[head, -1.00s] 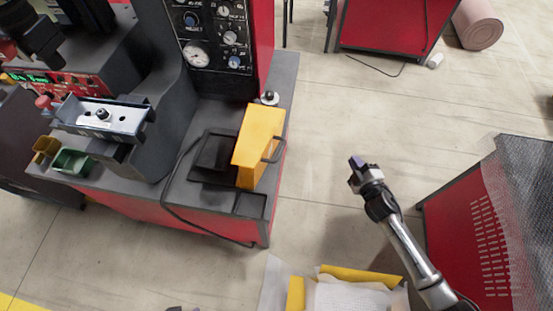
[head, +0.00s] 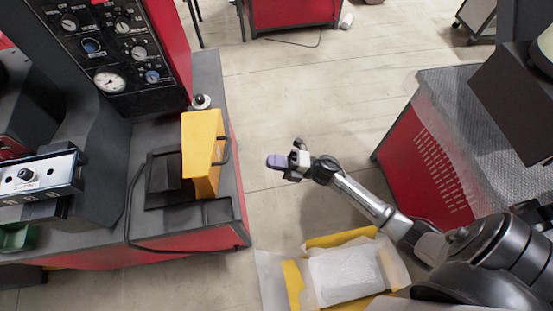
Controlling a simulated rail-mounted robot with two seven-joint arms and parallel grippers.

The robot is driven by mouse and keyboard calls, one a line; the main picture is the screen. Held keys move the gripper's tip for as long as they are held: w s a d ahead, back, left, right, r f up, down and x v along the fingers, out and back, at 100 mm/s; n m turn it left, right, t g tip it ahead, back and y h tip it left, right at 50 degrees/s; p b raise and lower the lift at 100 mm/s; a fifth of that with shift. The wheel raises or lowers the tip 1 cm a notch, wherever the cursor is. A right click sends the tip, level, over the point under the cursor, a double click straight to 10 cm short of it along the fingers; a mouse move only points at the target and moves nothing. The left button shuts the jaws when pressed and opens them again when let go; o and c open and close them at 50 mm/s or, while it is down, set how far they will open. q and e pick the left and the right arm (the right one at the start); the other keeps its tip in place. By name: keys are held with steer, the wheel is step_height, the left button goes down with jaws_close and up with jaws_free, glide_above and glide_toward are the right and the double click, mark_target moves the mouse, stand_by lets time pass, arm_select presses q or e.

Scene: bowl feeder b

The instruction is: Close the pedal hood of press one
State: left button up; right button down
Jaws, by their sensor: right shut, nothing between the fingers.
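The yellow pedal hood (head: 200,150) stands raised on the right part of the press bench (head: 228,122), with a dark handle on its right side. The dark pedal base (head: 162,180) lies uncovered just left of the hood. My right gripper (head: 275,162) is shut and empty. It points left toward the hood and appears over the floor gap right of the bench, clear of the handle. My left gripper is out of view.
A control panel with gauges (head: 112,40) rises behind the pedal. A black cable (head: 128,215) runs around the pedal's left side. An open padded box (head: 342,275) sits below my right arm. A red mesh-topped cabinet (head: 405,145) stands at right.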

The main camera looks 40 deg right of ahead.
glide_toward(212, 155)
steer(key=w, duration=0.1)
steer(key=w+a, duration=0.1)
steer(key=w, duration=0.1)
steer(key=shift+a+p, duration=0.15)
steer(key=shift+p, duration=0.2)
